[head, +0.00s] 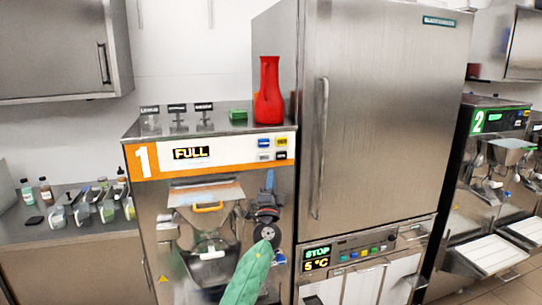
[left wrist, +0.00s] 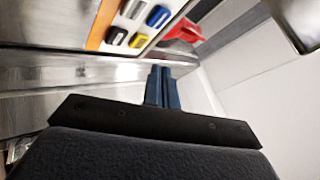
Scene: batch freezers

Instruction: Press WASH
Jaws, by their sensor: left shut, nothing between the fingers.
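Machine 1 (head: 210,160) has an orange and white front strip with a small button group at its right end. The group has a blue button (head: 264,142), a yellow button (head: 281,142), a pale button (head: 264,156) and a black button (head: 281,155). Their labels are too small to read, so I cannot tell which is WASH. My left gripper (head: 269,178) is shut and empty, below the buttons, fingers pointing up. In the left wrist view the shut blue fingers (left wrist: 161,72) are apart from the blue button (left wrist: 157,16) and yellow button (left wrist: 140,41). My right gripper is not in view.
A red vase (head: 268,92) and a green block (head: 238,115) stand on machine 1. A FULL display (head: 191,153) is on its front. A tall steel freezer (head: 385,120) with a long handle (head: 321,150) adjoins on the right. Machine 2 (head: 497,120) is farther right.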

